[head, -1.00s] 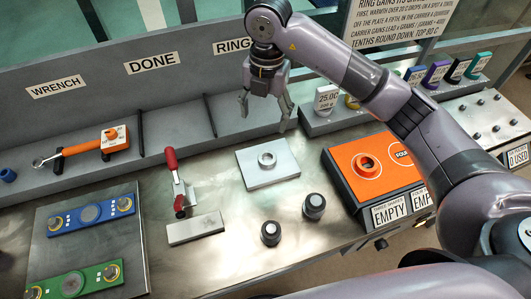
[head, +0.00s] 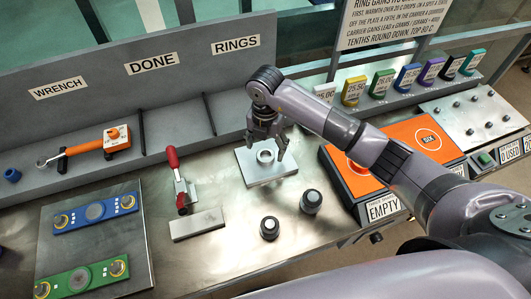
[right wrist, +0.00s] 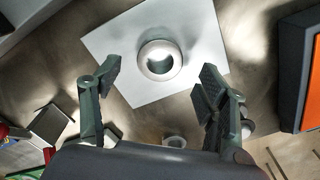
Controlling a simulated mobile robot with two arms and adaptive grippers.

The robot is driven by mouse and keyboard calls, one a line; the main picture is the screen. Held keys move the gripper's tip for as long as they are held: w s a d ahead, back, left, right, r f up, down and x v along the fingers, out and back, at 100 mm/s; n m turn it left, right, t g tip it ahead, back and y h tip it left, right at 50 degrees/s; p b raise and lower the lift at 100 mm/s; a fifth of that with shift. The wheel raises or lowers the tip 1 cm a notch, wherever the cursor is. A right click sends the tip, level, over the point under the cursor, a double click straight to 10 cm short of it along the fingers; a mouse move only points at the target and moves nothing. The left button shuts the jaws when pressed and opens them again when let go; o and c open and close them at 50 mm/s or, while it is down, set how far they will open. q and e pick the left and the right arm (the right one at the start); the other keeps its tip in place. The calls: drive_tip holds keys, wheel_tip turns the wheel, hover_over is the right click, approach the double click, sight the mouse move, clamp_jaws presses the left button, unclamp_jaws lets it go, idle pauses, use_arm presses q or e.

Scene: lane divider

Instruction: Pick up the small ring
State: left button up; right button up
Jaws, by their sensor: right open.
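My right gripper (head: 264,151) is just above and around the ring in the head view. In the right wrist view its two fingers (right wrist: 157,78) are spread wide with nothing between them, and the ring lies beyond the fingertips. I cannot tell the exact height gap. My left gripper is not in view.
Two dark round weights (head: 311,201) stand in front of the plate. A red-handled clamp (head: 180,180) and a grey bar (head: 198,224) are to the left. An orange-topped box (head: 345,165) is to the right. Dividers and the back wall (head: 200,80) stand behind.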

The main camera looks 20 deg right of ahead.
sight(265, 158)
drive_tip(key=shift+f+p, duration=0.35)
drive_tip(key=shift+f, duration=1.3)
drive_tip(key=shift+c, duration=0.2)
drive_tip(key=c, duration=1.3)
